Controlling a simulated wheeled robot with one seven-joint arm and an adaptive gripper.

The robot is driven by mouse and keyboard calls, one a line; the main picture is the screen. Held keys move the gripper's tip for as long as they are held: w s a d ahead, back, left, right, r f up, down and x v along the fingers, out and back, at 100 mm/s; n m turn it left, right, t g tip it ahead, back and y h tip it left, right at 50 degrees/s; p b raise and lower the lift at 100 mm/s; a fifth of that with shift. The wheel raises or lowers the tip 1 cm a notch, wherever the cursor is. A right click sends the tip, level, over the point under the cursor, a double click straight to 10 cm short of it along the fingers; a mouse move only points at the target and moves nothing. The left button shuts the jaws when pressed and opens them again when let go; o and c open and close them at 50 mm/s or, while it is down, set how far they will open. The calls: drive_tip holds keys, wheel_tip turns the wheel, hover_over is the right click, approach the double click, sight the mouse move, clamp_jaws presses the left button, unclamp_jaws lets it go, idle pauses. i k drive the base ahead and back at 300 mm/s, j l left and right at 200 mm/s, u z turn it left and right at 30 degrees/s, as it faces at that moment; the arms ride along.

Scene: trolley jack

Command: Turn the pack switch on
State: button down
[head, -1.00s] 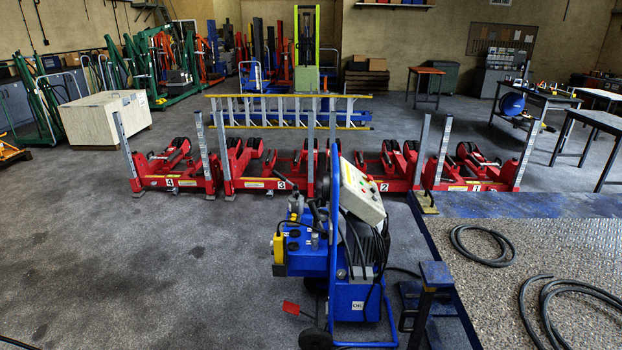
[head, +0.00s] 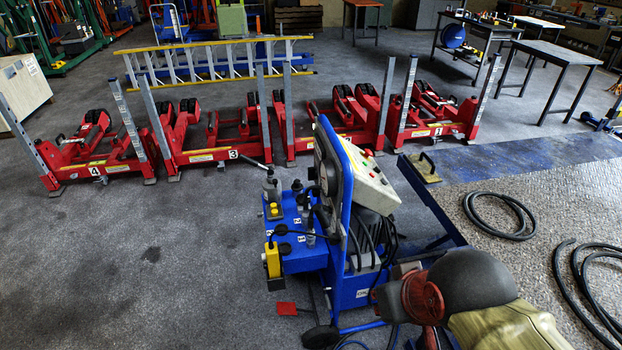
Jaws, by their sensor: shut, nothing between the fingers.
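The blue hydraulic power pack (head: 345,291) stands upright on wheels at the centre of the head view. Its sloped grey control panel (head: 362,183) faces up and right, with small red and dark controls on it. Which of these is the pack switch, and how it is set, is too small to tell. Part of my arm (head: 465,290) shows at the bottom right, in front of the pack's lower right side.
Several red jacks (head: 205,150) with upright grey posts stand in a row behind the pack, with a ladder (head: 215,62) behind them. Black hoses (head: 500,215) lie on the chequered plate at the right. A red pedal (head: 286,309) lies left of the pack.

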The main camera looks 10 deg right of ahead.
sight(312, 172)
drive_tip(key=k+j+z, duration=0.25)
drive_tip(key=k+j, duration=0.2)
drive_tip(key=j, duration=0.25)
drive_tip(key=k+j+z, duration=0.2)
drive_tip(key=k+j, duration=0.3)
drive_tip(key=i+j, duration=0.2)
drive_tip(key=i, duration=0.5)
drive_tip(key=i+j+u, duration=0.1)
drive_tip(key=i, duration=0.6)
drive_tip(key=i+j, duration=0.2)
drive_tip(key=i, duration=0.5)
